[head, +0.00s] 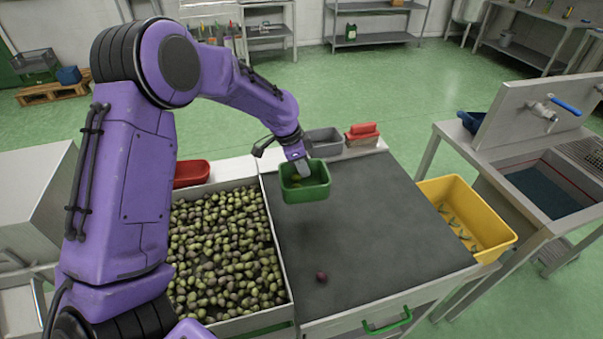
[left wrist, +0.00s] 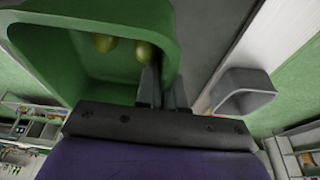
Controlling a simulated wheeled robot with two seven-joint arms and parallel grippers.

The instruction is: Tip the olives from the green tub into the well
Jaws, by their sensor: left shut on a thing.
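The green tub (head: 306,190) is held above the far left part of the dark table top, close to the olive-filled well. It looks about upright. My left gripper (head: 302,168) is shut on its rim; in the left wrist view the fingers (left wrist: 163,88) pinch the tub wall (left wrist: 60,75). A couple of green olives (left wrist: 125,46) show inside the tub; the rest of its inside is partly cut off. The well (head: 279,245), with pale walls, lies left of the dark top and is full of green and purplish olives (head: 225,250). My right gripper is not in view.
One dark purple olive (head: 321,276) lies on the dark top (head: 365,230), otherwise mostly clear. A yellow crate (head: 500,243) stands at the right. A red tray (head: 192,173), a grey bin (head: 324,142) and a red-topped block (head: 362,130) line the back edge.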

